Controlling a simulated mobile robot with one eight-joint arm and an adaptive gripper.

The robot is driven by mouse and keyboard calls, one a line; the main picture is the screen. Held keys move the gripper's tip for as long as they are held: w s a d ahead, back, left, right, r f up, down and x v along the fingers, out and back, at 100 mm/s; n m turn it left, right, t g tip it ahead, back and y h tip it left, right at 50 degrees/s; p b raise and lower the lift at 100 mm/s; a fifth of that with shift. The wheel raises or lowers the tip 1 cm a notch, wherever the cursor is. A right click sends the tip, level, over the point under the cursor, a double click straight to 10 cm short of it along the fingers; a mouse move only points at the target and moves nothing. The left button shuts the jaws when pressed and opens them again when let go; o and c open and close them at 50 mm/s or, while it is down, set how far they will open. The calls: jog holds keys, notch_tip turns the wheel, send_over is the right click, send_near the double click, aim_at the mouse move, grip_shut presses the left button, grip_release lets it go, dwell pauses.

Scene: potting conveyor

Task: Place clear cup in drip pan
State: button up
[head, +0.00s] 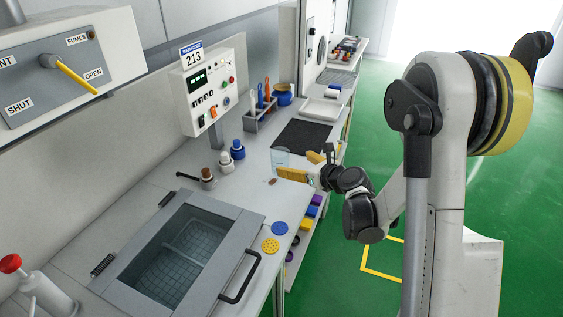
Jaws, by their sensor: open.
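A clear cup (281,158) stands on the grey counter, just left of my gripper and in front of the dark mat. A shallow white tray (321,111), which looks like the drip pan, lies further back on the counter, beyond the mat. I see nothing clearly inside the tray.
A dark mat (301,135) lies between cup and tray. Small bottles (237,149) and a tool holder (261,117) stand to the left. A lidded basin with a handle (240,279) fills the front.

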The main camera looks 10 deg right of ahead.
aim_at(275, 154)
jog(key=shift+w+d+f+m, duration=0.1)
jog(key=shift+d+f+m, duration=0.1)
jog(key=shift+f+m, duration=0.15)
jog(key=shift+w+f, duration=0.1)
jog(key=shift+w, duration=0.15)
jog(key=b+x, duration=0.4)
jog(key=x, duration=0.6)
jog(key=shift+w, duration=0.15)
jog(key=c, duration=1.3)
jog(key=shift+r, duration=0.25)
